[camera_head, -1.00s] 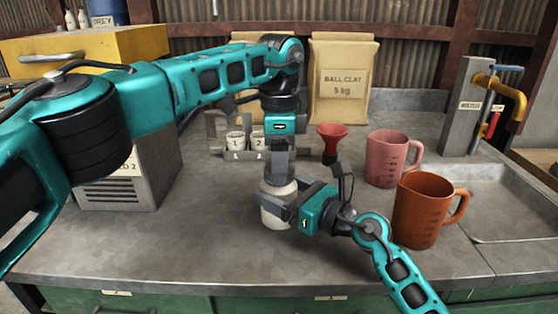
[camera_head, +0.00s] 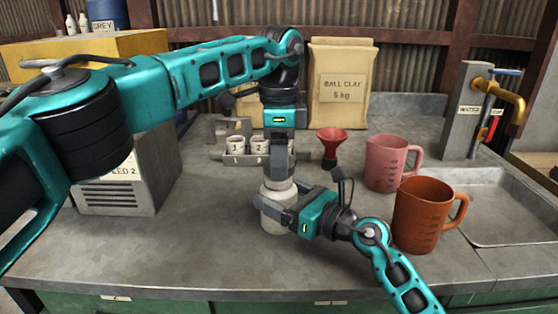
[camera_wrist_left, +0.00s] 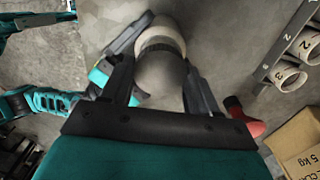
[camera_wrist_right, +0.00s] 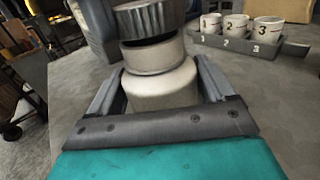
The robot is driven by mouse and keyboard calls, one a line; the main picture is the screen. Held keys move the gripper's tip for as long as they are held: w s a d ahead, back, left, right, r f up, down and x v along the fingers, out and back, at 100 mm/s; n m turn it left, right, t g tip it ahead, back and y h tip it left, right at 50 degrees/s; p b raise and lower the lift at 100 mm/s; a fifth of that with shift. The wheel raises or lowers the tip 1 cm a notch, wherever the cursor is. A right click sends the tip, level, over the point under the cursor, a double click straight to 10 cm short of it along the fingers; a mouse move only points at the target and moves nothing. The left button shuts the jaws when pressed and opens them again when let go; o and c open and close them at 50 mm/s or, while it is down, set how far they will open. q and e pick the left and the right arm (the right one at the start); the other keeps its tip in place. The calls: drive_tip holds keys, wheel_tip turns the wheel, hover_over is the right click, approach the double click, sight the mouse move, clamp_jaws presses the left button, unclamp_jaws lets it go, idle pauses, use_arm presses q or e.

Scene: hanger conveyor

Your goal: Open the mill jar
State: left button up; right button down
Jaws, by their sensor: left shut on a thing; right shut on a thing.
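The mill jar stands upright on the grey bench. Its pale body (camera_head: 270,222) shows in the head view and its white shoulder (camera_wrist_right: 162,88) in the right wrist view. My right gripper (camera_head: 276,210) is shut around the body from the front right. My left gripper (camera_head: 279,172) points straight down from above, shut on the lid. The lid's domed grey top (camera_wrist_left: 160,78) is between its fingers in the left wrist view. The lid's dark ribbed rim (camera_wrist_right: 150,18) sits above the grey neck (camera_wrist_right: 155,55), slightly tilted in that view, with a thin dark gap between them.
A red funnel (camera_head: 331,143), a pink jug (camera_head: 385,165) and an orange jug (camera_head: 420,215) stand to the right. Numbered cups in a rack (camera_head: 247,158) and a clay bag (camera_head: 342,85) are behind. A grey box (camera_head: 125,180) is left. The bench front is clear.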

use_arm(q)
drive_tip(key=shift+r, duration=0.25)
drive_tip(key=shift+r, duration=1.9)
use_arm(e)
unclamp_jaws()
